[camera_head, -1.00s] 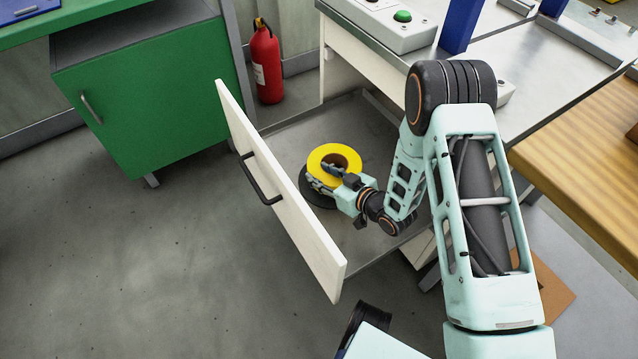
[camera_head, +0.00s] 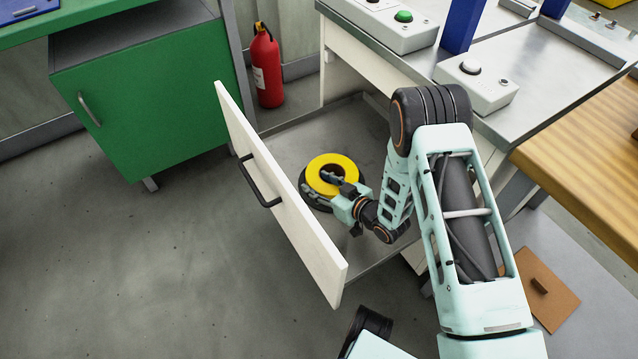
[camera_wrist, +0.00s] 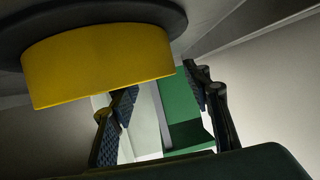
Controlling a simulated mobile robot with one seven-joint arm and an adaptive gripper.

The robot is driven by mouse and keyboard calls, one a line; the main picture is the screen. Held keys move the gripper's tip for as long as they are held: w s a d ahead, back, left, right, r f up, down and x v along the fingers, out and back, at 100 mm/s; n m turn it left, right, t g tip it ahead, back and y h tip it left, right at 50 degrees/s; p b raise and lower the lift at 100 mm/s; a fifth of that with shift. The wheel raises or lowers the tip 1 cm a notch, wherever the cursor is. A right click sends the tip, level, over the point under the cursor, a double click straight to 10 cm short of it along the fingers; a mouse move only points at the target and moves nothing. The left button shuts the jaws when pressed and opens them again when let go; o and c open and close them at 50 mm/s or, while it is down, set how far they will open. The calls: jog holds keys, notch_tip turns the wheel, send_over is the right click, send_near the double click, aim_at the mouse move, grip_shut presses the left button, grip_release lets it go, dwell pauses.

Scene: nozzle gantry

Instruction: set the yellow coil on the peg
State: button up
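The yellow coil (camera_head: 317,184) lies flat on a round black base (camera_head: 306,194) inside the open drawer. In the wrist view the coil (camera_wrist: 100,65) shows against the black disc (camera_wrist: 165,14). The coil's hole is dark and partly covered by my fingers, so I cannot see the peg or tell whether it passes through the hole. My gripper (camera_head: 334,181) is at the coil's right side, with its fingers reaching over the coil's top. In the wrist view its two fingers (camera_wrist: 163,100) stand apart with nothing between them.
The drawer's white front (camera_head: 275,190) with a black handle stands left of the coil. The metal workbench (camera_head: 545,75) with button boxes is above right. A green cabinet (camera_head: 150,110) and a red fire extinguisher (camera_head: 267,65) stand behind. The drawer floor around the base is clear.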

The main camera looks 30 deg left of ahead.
jog(key=shift+o, duration=0.2)
jog(key=shift+r, duration=0.1)
jog(key=shift+d+r, duration=0.15)
jog(key=p+v, duration=0.3)
jog(key=v, duration=0.8)
jog(key=shift+d, duration=0.35)
jog(key=shift+s, duration=0.1)
